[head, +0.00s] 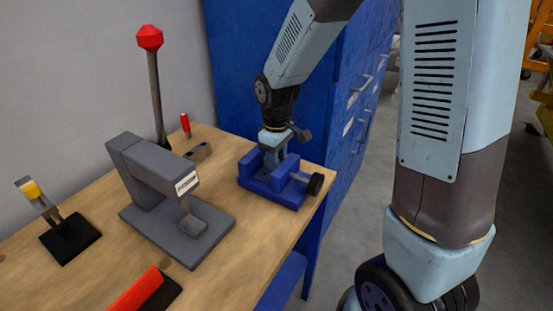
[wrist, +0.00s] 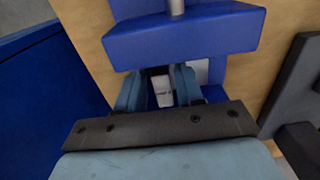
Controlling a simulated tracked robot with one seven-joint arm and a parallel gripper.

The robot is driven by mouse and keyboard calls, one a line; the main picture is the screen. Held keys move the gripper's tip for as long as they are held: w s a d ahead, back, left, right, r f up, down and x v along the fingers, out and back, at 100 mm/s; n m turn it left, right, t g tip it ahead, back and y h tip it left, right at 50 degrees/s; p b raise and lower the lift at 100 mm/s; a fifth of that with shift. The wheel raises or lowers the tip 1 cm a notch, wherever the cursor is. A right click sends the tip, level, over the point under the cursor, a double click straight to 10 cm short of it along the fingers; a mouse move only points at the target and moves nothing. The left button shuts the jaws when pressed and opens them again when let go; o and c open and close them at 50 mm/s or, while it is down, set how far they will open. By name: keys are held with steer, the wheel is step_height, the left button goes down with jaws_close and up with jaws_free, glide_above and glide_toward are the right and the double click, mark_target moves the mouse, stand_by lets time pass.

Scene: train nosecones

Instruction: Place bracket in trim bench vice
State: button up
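The blue bench vice (head: 284,184) stands at the right end of the wooden bench. My gripper (head: 273,157) points down into the vice, between its jaws. In the wrist view one blue vice jaw (wrist: 185,38) crosses the top, with a grey screw behind it. My two fingers (wrist: 160,88) are apart there. A pale piece with a dark mark, probably the bracket (wrist: 163,92), shows between them. A similar pale patch shows right of the right finger. I cannot tell whether the fingers press on the piece. The gripper body hides its lower part.
A grey press (head: 150,180) with a label stands left of the vice. A red-knobbed lever (head: 152,80) rises behind it. A small black-based tool (head: 70,238) and a red block (head: 137,292) are nearer. A blue cabinet (head: 235,70) stands behind the bench.

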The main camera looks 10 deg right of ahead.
steer(key=shift+o, duration=1)
steer(key=shift+r, duration=0.15)
step_height(320, 180, up, 12)
steer(key=s+d+r+m+t, duration=0.2)
steer(key=s+d+r+m, duration=0.3)
steer(key=s+d, duration=0.3)
steer(key=s+d+r+m+t, duration=0.3)
steer(key=s+d+r+m, duration=0.2)
steer(key=s+d, duration=0.3)
steer(key=shift+s+r+t, duration=0.15)
steer(key=shift+s+t, duration=0.15)
steer(key=shift+s, duration=0.25)
